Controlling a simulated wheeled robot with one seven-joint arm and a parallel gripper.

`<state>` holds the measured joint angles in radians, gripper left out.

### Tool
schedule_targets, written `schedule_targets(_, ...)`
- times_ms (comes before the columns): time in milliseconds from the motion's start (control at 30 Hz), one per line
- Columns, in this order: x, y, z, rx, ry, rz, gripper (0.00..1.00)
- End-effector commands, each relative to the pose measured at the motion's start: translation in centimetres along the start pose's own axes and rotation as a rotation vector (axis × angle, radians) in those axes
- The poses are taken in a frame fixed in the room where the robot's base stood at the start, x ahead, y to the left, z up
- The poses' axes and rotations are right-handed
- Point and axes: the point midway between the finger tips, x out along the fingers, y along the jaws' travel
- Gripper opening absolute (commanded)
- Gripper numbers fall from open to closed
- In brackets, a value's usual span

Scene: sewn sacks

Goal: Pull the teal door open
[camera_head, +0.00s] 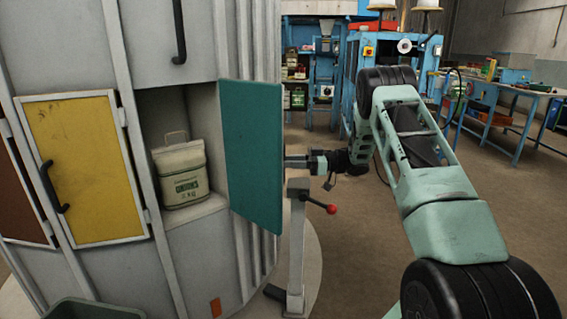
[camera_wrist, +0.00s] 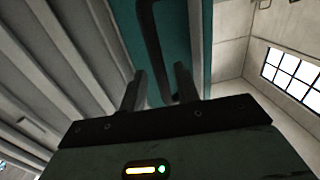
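The teal door (camera_head: 251,155) stands swung open, sticking out from the right side of an open compartment (camera_head: 212,207) in the pale cabinet. My gripper (camera_head: 290,161) is at the door's far side, its fingertips partly hidden behind the door's edge. In the wrist view the fingers of my gripper (camera_wrist: 161,88) are apart. A dark bar handle (camera_wrist: 153,45) on the teal door (camera_wrist: 185,45) runs down to the gap between them, with space showing beside it. Whether a finger touches the handle is unclear.
A sack (camera_head: 181,173) stands inside the open compartment. A yellow door (camera_head: 88,165) with a black handle is shut to the left. A post with a red-knobbed lever (camera_head: 331,209) stands just below my gripper. Floor at the right is clear.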

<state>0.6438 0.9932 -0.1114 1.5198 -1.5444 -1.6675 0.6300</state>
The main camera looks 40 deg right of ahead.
Motion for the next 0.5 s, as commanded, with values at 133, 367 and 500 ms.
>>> schedule_targets(133,-3.6,0.1,0.1,-0.001,-0.001,0.004,0.32)
schedule_targets(367,-9.1,0.1,0.1,-0.002,0.000,0.004,0.32)
schedule_targets(500,-11.8,0.1,0.1,-0.001,0.000,0.003,0.32)
